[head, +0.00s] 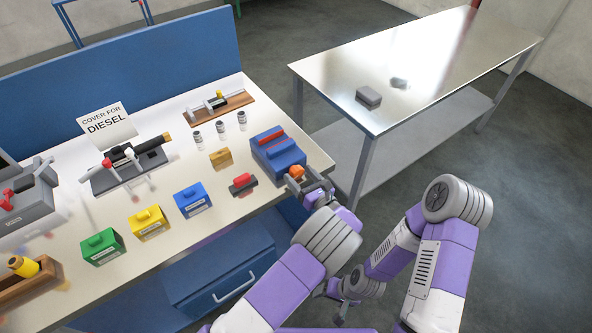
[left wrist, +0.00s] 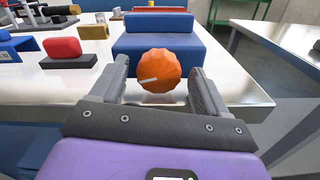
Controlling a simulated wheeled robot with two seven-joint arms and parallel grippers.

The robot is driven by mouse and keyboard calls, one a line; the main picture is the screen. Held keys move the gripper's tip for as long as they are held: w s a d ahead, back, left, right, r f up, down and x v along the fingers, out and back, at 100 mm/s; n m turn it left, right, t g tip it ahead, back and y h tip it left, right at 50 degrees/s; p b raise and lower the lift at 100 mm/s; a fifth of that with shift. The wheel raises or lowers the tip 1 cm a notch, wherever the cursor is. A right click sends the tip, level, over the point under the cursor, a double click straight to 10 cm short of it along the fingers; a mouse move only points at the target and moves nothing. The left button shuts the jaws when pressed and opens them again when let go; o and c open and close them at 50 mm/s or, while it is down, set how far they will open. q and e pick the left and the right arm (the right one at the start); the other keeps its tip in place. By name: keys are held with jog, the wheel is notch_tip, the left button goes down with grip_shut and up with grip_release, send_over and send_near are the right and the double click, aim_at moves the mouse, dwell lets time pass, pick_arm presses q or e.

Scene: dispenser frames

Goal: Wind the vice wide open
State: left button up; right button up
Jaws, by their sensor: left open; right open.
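The vice (head: 283,158) is a blue block-shaped body at the right end of the bench, with a red strip across its top. Its round orange knob (head: 296,171) faces the bench's front edge. In the left wrist view the knob (left wrist: 160,70) has a pale mark pointing left, and the blue vice (left wrist: 160,45) stands behind it. My left gripper (head: 306,181) is open, with one finger on each side of the knob; gaps show between fingers and knob. How far apart the vice jaws stand is hard to tell. My right gripper (head: 346,290) hangs low, off the bench, empty.
A red block on a dark base (head: 242,184) and a small wooden block (head: 220,158) sit left of the vice. Blue, yellow and green boxes (head: 146,225) line the bench front. A metal table (head: 430,60) stands at the right; floor lies between.

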pick_arm(q)
jog(key=shift+w+a, duration=0.25)
jog(key=shift+w, duration=0.05)
jog(key=shift+s, duration=0.1)
jog(key=shift+c, duration=0.6)
jog(key=c, duration=0.9)
jog(key=n+b, duration=0.2)
jog(key=shift+f+n, duration=0.15)
jog(key=shift+n, duration=0.15)
jog(key=shift+n+b, duration=0.7)
jog(key=shift+n, duration=0.2)
